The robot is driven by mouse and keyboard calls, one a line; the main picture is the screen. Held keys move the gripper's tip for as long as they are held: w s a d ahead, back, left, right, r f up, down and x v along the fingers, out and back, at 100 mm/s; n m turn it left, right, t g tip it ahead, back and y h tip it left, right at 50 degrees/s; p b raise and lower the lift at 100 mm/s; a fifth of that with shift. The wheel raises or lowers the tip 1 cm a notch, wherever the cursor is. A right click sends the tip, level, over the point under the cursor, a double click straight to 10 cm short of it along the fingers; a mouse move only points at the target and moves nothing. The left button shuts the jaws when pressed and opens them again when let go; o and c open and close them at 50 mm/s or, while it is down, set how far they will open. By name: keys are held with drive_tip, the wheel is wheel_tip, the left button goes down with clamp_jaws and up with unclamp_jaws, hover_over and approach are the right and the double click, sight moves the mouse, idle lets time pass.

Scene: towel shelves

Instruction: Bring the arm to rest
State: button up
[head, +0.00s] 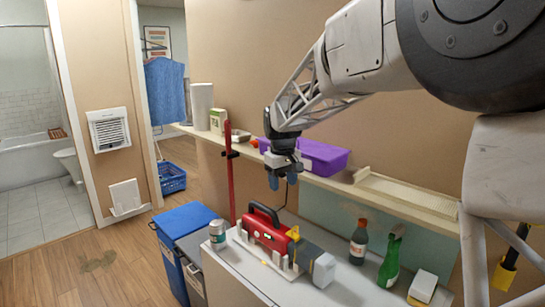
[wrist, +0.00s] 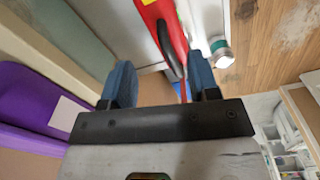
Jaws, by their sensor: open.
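My gripper (head: 282,182) hangs from my arm with its blue fingers pointing down, in front of the wall shelf. In the wrist view, my gripper (wrist: 160,68) has its two blue fingers wide apart, with nothing held between them. A red case with a black handle (head: 266,236) stands on the grey-white counter top (head: 342,290), below the fingers and apart from them. The red case also shows in the wrist view (wrist: 165,28), beyond the fingertips.
A purple bin (head: 320,158) sits on the shelf (head: 385,202) close behind my gripper. A can (head: 217,235), a dark bottle (head: 358,242) and a green bottle (head: 390,262) stand on the counter. A blue-lidded bin (head: 185,220) stands at its left. Open floor (head: 75,282) lies farther left.

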drive_tip(key=s+d+r+m, duration=0.1)
drive_tip(key=s+d, duration=0.2)
drive_tip(key=s, duration=0.4)
drive_tip(key=s+d+r+m+t, duration=0.1)
drive_tip(key=s+d, duration=0.3)
drive_tip(key=s, duration=0.4)
drive_tip(key=s+d+r+m, duration=0.1)
drive_tip(key=s+d, duration=0.2)
drive_tip(key=s, duration=0.4)
drive_tip(key=s+d+f+m, duration=0.1)
drive_tip(key=s+d+f, duration=0.1)
drive_tip(key=s, duration=0.9)
drive_tip(key=s+d+f+m+t, duration=0.1)
drive_tip(key=s+f, duration=0.4)
drive_tip(key=s, duration=0.5)
drive_tip(key=shift+s+d+f+m, duration=0.15)
drive_tip(key=shift+s+d+m, duration=0.25)
drive_tip(key=shift+d+m, duration=0.6)
drive_tip(key=shift+d, duration=0.2)
